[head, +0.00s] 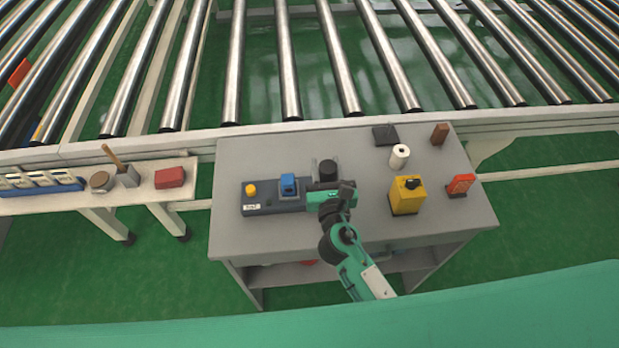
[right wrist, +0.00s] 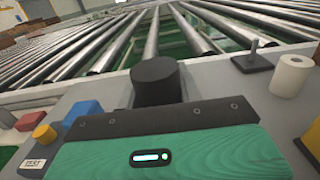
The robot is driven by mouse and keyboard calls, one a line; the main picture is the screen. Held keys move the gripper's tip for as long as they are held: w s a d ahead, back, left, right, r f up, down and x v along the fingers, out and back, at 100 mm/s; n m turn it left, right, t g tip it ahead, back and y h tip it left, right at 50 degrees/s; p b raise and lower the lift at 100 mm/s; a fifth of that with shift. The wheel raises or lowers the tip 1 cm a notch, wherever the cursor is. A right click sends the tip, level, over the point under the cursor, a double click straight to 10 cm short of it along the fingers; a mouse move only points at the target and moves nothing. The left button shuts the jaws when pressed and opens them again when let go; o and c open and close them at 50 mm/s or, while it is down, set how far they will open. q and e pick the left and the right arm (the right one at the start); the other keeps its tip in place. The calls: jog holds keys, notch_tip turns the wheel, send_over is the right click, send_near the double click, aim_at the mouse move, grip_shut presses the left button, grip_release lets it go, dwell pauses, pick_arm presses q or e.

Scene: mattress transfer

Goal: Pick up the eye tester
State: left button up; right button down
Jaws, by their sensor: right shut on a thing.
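A low dark-grey unit (head: 280,207) with a blue block (head: 288,184), a yellow knob (head: 250,189) and a small white label lies on the grey table. The label seems to read "TEST" in the right wrist view (right wrist: 33,163). I take this unit for the eye tester, but cannot be sure. My right gripper (head: 325,182) is at the unit's right end, shut at a black cylinder (head: 328,167). The cylinder rises just beyond the gripper's green body in the right wrist view (right wrist: 157,82). The fingertips and exact contact are hidden. My left gripper is out of view.
On the table (head: 440,215) to the right stand a yellow box (head: 406,197), a white roll (head: 399,156), a red-orange device (head: 460,185), a brown block (head: 439,134) and a black stand (head: 385,134). A roller conveyor (head: 290,75) runs behind. A side bench (head: 125,200) is left.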

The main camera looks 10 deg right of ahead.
jog(key=shift+r, duration=0.6)
notch_tip(320, 180, up, 9)
jog(key=p, duration=0.3)
jog(key=shift+r+p, duration=0.15)
jog(key=shift+p, duration=0.15)
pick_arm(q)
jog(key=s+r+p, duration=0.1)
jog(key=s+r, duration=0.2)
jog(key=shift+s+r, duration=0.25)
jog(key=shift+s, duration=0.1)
pick_arm(e)
notch_tip(320, 180, up, 10)
jog(key=shift+f, duration=0.3)
